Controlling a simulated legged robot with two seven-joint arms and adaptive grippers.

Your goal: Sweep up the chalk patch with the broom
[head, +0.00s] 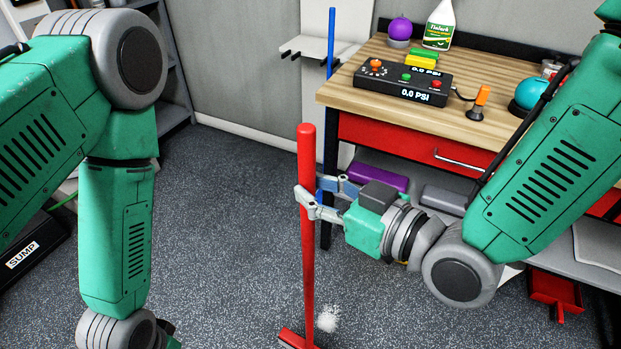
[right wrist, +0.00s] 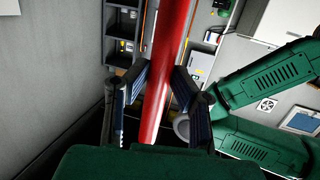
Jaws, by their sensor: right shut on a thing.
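The red broom (head: 307,240) stands nearly upright in the head view, its head at the bottom edge on the floor. My right gripper (head: 308,203) is shut on the upper part of its handle. The right wrist view also shows the red handle (right wrist: 165,70) between the fingers of my right gripper (right wrist: 160,85). The white chalk patch (head: 327,318) lies on the speckled floor just right of the broom's lower end. My left arm comes in from the left, and its gripper is out of the frame.
A wooden workbench (head: 340,92) with red drawers stands right of the broom, holding a black control box (head: 402,82), a spray bottle (head: 439,25) and a purple ball (head: 400,28). A red dustpan-like item (head: 553,290) lies at lower right. The floor (head: 225,230) left of the broom is clear.

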